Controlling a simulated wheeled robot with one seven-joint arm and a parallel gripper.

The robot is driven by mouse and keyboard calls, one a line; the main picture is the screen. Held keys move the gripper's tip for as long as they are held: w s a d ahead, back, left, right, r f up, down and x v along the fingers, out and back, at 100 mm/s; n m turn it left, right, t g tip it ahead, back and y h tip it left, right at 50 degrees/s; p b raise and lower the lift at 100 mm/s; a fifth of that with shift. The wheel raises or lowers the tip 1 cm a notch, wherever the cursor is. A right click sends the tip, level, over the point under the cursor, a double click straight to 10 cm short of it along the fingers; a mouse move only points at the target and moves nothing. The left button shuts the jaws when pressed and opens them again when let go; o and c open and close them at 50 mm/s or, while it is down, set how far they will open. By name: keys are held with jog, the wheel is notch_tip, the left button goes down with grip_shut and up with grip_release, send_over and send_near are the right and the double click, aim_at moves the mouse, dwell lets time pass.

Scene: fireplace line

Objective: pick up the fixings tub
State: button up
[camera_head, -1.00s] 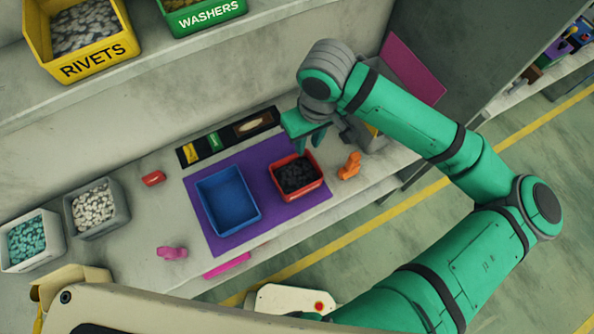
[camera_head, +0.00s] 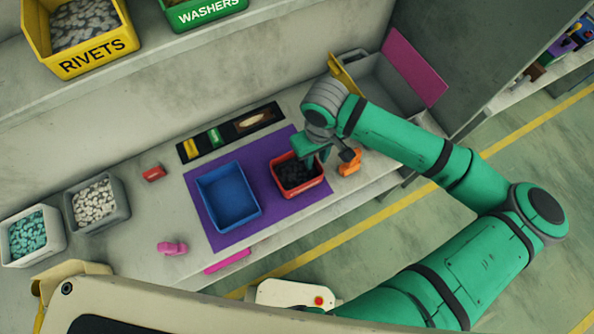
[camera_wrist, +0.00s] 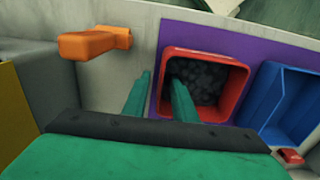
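A red tub (camera_head: 304,190) holding dark small pieces, which looks like the fixings tub, sits on the purple mat (camera_head: 262,229) on the bench. In the wrist view the same tub (camera_wrist: 237,92) lies ahead of my gripper, with the dark pieces (camera_wrist: 203,78) inside. My gripper (camera_wrist: 161,82) is open. One green finger shows outside the tub's left wall and the other overlaps the tub's opening, so that wall shows between them. I cannot tell whether they touch it. In the head view my gripper (camera_head: 312,153) is over the tub's back right side and hides part of it.
A blue tub (camera_head: 228,199) stands beside the red one. An orange object (camera_head: 349,163) is close on the other side. A grey bin (camera_head: 385,85) stands behind my arm. Grey and white bins of small pieces are at the left; yellow and green bins sit on the shelf above.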

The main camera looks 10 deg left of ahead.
jog(key=shift+f, duration=0.6)
grip_shut()
